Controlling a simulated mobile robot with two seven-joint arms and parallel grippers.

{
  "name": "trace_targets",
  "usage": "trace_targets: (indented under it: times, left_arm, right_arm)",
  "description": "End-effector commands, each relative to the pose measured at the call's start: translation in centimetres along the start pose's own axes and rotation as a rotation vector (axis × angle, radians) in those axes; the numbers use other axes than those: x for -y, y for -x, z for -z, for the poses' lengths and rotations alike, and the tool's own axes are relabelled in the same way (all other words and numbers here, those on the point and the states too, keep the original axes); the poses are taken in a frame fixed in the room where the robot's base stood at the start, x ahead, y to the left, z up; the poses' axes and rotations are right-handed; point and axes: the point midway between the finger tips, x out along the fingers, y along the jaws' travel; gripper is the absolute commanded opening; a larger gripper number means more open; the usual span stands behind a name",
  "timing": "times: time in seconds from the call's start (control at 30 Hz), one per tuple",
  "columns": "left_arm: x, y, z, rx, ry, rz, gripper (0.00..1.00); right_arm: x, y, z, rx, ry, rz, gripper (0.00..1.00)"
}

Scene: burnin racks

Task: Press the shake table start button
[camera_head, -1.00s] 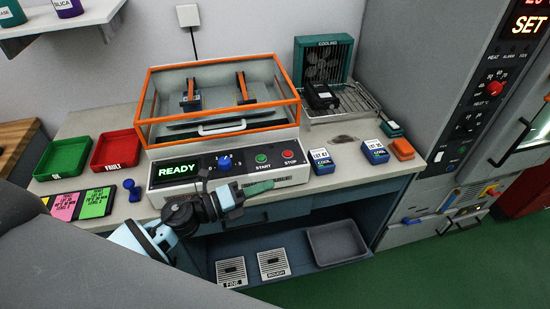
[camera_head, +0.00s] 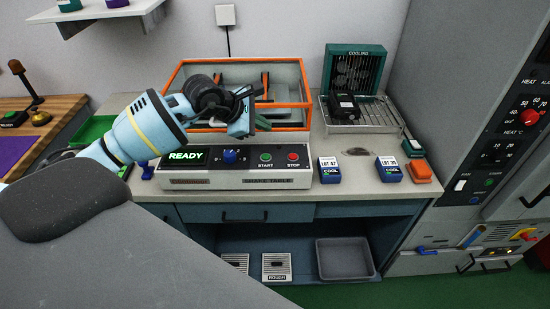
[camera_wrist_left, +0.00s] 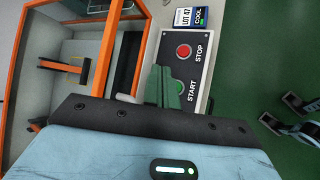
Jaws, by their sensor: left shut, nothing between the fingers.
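The shake table (camera_head: 240,180) stands on the bench with its orange-framed clear cover and a front panel. Its green START button (camera_head: 266,158) is left of the red STOP button (camera_head: 293,157), and the display reads READY. In the left wrist view, the START button (camera_wrist_left: 190,98) lies just beyond the fingertips, below the STOP button (camera_wrist_left: 184,51). My left gripper (camera_head: 262,122) is shut and empty, raised above the panel in front of the cover; its green fingers (camera_wrist_left: 165,87) partly hide the table's edge. A gap to the button cannot be measured.
Two blue lot boxes (camera_head: 329,170) (camera_head: 389,169) and an orange box (camera_head: 419,171) sit right of the panel. A cooling fan (camera_head: 355,72) and a wire rack (camera_head: 372,113) stand behind them. A green tray (camera_head: 90,133) is partly hidden at left.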

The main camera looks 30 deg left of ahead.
Motion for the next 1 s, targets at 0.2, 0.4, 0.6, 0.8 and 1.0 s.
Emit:
trace_targets:
  times: [0.2, 0.4, 0.6, 0.8, 1.0]
  left_arm:
    - [-0.9, 0.4, 0.5, -0.033, -0.029, -0.019, 0.0]
    - [-0.8, 0.4, 0.5, -0.031, -0.027, -0.018, 0.0]
    - [-0.3, -0.2, 0.9, -0.031, -0.025, -0.015, 0.0]
    - [0.9, -1.9, 2.3, -0.033, -0.024, -0.011, 0.0]
    - [2.2, -3.7, 3.7, -0.033, -0.024, -0.01, 0.0]
  right_arm:
    - [0.0, 0.0, 0.0, 0.0, -0.001, 0.001, 0.0]
    - [0.1, 0.0, 0.0, 0.0, -0.001, 0.001, 0.0]
    - [0.1, -0.1, -0.7, 0.012, -0.003, 0.003, 0.0]
    - [0.3, -0.2, -2.3, 0.041, -0.009, 0.007, 0.0]
    - [0.7, -0.5, -4.0, 0.071, -0.02, 0.011, 0.0]
